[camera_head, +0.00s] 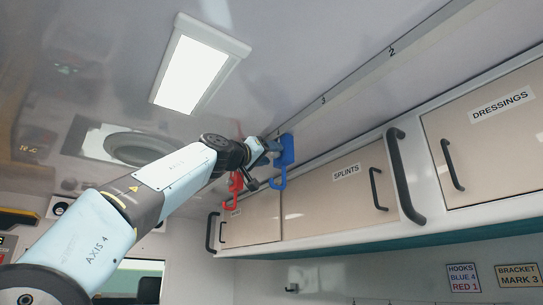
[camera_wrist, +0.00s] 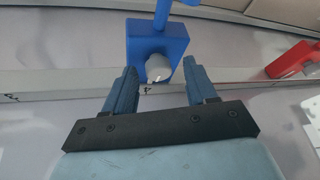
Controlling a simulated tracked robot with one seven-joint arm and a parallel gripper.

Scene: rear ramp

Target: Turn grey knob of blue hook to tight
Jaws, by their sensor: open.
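The blue hook (camera_head: 287,152) hangs from the ceiling rail, to the right of a red hook in the head view. In the wrist view its blue block (camera_wrist: 142,36) is at the top centre, with the round grey knob (camera_wrist: 158,67) on its near face. A small pale mark shows at the knob's lower edge. My gripper (camera_wrist: 160,68) is open, its blue fingers on the left and right of the knob with a visible gap on each side. In the head view my gripper (camera_head: 269,148) is at the blue hook and hides the knob.
The red hook (camera_head: 235,187) is close by; it is at the right edge of the wrist view (camera_wrist: 292,60). The numbered rail (camera_head: 350,84) runs along the ceiling. Cabinets with black handles (camera_head: 405,178) stand below right. A sign (camera_head: 464,278) reads "HOOKS BLUE 4 RED 1".

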